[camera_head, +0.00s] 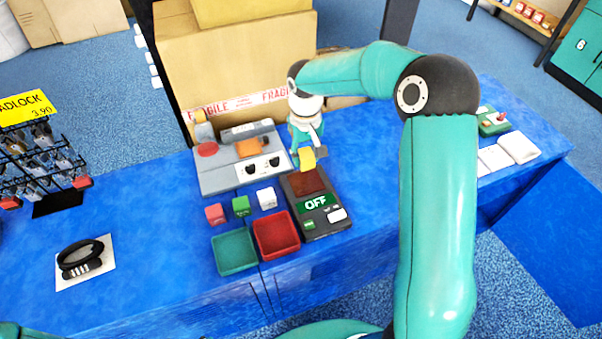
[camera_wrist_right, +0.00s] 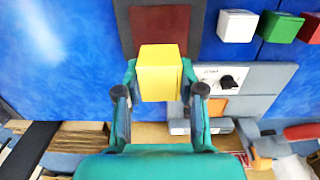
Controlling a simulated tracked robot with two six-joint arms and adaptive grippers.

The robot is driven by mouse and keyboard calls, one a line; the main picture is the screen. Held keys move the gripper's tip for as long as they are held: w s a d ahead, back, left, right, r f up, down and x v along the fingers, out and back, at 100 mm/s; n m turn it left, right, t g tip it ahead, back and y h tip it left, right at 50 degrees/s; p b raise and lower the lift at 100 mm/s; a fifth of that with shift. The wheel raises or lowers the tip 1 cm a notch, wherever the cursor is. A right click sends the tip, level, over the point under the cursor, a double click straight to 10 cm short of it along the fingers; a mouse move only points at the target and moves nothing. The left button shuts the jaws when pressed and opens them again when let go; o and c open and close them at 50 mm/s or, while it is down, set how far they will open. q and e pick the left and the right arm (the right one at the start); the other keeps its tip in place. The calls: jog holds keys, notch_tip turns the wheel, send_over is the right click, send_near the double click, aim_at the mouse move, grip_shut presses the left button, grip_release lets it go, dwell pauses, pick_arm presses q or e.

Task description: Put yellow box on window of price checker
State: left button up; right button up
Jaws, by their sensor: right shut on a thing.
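The yellow box (camera_head: 307,158) is a small cube. My right gripper (camera_head: 306,149) is shut on it and holds it by the back edge of the price checker. In the right wrist view the yellow box (camera_wrist_right: 160,74) sits between the two fingers of the gripper (camera_wrist_right: 160,85). The price checker (camera_head: 317,206) is a dark device with an OFF display and small buttons. Its dark red window (camera_head: 309,183) is bare in the head view; in the wrist view the box covers the near part of the window (camera_wrist_right: 160,27). My left gripper is not in view.
Red (camera_head: 215,214), green (camera_head: 241,206) and white (camera_head: 267,198) cubes stand left of the checker. A green tray (camera_head: 234,251) and a red tray (camera_head: 277,236) lie in front. A grey control panel (camera_head: 226,175) stands behind.

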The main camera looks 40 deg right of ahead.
aim_at(305, 153)
jog(key=shift+f, duration=3.5)
jog(key=o, duration=1.1)
notch_tip(305, 153, up, 12)
jog(key=shift+a+r, duration=0.1)
